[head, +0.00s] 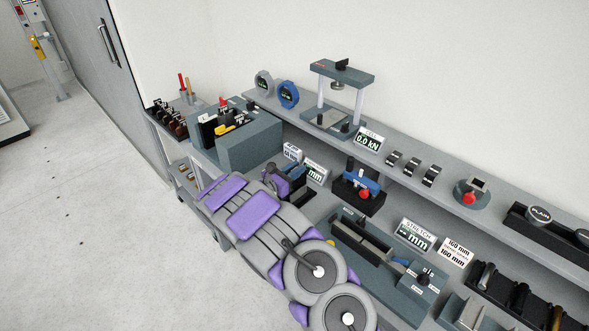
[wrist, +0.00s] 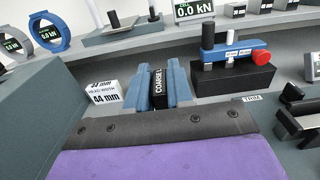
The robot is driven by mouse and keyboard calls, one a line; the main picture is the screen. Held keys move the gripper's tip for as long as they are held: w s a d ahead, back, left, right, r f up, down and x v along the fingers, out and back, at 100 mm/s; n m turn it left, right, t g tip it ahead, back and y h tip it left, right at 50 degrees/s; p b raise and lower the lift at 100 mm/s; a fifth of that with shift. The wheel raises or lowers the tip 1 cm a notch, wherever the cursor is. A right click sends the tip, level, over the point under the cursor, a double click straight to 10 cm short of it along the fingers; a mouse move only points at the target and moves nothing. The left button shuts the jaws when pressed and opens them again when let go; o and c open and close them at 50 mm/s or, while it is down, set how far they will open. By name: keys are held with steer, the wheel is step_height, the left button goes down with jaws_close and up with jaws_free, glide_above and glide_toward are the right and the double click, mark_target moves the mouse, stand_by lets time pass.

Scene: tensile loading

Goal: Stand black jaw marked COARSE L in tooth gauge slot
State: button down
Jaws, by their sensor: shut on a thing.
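The black jaw marked COARSE L (wrist: 158,86) shows upright and slightly tilted in the wrist view. In the head view my gripper largely covers the jaw.
A 44 mm sign (wrist: 104,92) stands left of the slot. A black stand with a blue clamp and red knob (wrist: 235,70) is to the right. A large grey-green block (head: 248,145) rises at left. The stretch fixture (head: 362,245) lies to the right, near my arm.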

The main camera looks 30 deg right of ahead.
mark_target(295, 191)
steer(key=shift+f+b, duration=0.9)
steer(key=shift+f, duration=1.65)
stand_by(0.4)
steer(key=c, duration=0.9)
jaws_free()
steer(key=p+v, duration=0.3)
steer(key=v, duration=1.4)
steer(key=shift+a, duration=0.25)
